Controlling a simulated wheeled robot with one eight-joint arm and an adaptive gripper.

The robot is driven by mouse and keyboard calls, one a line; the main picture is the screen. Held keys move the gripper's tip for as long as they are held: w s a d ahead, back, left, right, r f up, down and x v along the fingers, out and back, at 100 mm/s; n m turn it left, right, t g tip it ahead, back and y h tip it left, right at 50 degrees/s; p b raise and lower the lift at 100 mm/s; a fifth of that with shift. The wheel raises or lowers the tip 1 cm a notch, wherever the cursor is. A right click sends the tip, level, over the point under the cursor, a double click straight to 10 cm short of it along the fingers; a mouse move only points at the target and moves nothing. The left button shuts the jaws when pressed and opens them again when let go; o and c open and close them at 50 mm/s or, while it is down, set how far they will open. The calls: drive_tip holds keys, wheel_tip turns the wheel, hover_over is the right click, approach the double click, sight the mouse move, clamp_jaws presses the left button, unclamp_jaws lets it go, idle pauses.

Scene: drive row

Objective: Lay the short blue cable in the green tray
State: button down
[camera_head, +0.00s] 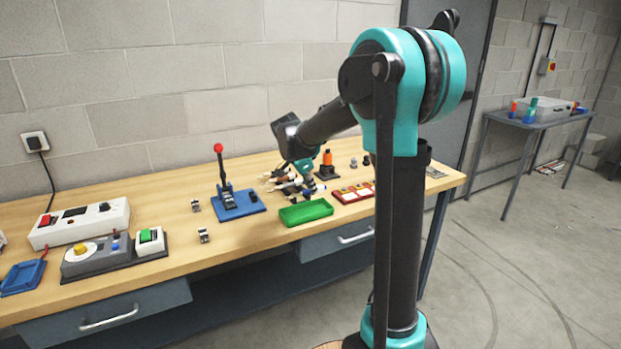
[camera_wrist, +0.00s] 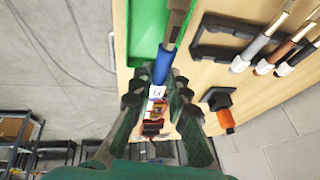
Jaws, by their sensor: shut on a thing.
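The short blue cable (camera_wrist: 163,66) has a blue end and a grey-brown length beyond it. In the wrist view it sits at the fingertips of my gripper (camera_wrist: 157,88), which is shut on it. Its far part crosses the right edge of the green tray (camera_wrist: 147,28) in that view; I cannot tell how high it is above it. In the head view the green tray (camera_head: 306,213) lies empty near the bench's front edge. My gripper (camera_head: 304,172) is just behind it, small and partly lost among the cables.
A dark rack (camera_wrist: 213,50) holds other cables with white ends beside the tray. An orange-topped part (camera_wrist: 225,118) stands near it. A blue-based lever with a red knob (camera_head: 229,201) is left of the tray, and a red panel (camera_head: 354,194) is right of it.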

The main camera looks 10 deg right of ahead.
sight(314, 212)
drive_tip(key=shift+d+f, duration=0.15)
drive_tip(key=shift+f, duration=3.4)
drive_tip(key=shift+f, duration=0.45)
drive_tip(key=c, duration=1.4)
unclamp_jaws()
drive_tip(key=v, duration=1.2)
